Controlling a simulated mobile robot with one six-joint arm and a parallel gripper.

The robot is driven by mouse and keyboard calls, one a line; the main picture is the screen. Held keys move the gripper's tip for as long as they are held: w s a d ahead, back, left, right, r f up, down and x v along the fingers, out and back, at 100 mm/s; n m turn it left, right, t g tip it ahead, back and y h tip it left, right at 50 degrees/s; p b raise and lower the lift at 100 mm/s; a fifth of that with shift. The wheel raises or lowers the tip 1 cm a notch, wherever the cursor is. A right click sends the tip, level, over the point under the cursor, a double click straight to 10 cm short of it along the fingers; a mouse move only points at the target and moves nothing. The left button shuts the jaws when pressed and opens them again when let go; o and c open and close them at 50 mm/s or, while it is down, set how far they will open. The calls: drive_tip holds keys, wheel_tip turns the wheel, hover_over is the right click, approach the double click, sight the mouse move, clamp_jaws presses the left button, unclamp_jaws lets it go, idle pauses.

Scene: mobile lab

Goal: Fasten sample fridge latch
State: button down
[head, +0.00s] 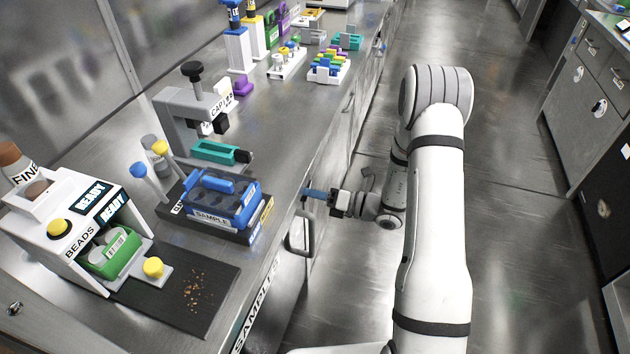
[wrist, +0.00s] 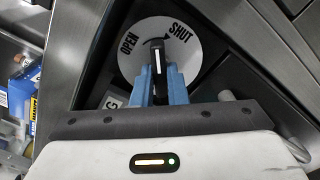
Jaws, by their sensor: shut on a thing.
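The latch shows in the wrist view as a white round dial (wrist: 185,62) marked OPEN and SHUT, with an arrow curving from OPEN to SHUT. Its black knob (wrist: 157,52) has a white line that points nearly straight up, between the two words. My gripper (wrist: 158,80) has its blue fingers on either side of the knob and is shut on it. In the head view my gripper (head: 314,193) is at the bench front, where the knob is hidden. The sample fridge door (head: 258,308) below the bench edge carries a SAMPLES label and appears closed.
A door handle (head: 300,235) sticks out just below my gripper. On the bench above stand a blue sample rack (head: 240,215), a white beads dispenser (head: 60,215) and a press (head: 180,105). The floor (head: 510,200) to the right of my arm is clear.

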drive_tip(key=shift+s+a+m+p, duration=0.1)
drive_tip(key=shift+m+p, duration=1.6)
drive_tip(key=shift+m, duration=0.15)
drive_tip(key=shift+s+a+m+p, duration=0.1)
drive_tip(key=shift+m+p, duration=1.55)
drive_tip(key=shift+m, duration=0.2)
drive_tip(key=c, duration=1.4)
unclamp_jaws()
drive_tip(key=shift+w+d, duration=0.1)
drive_tip(key=shift+c, duration=0.2)
drive_tip(key=v, duration=0.7)
drive_tip(key=shift+d, duration=0.35)
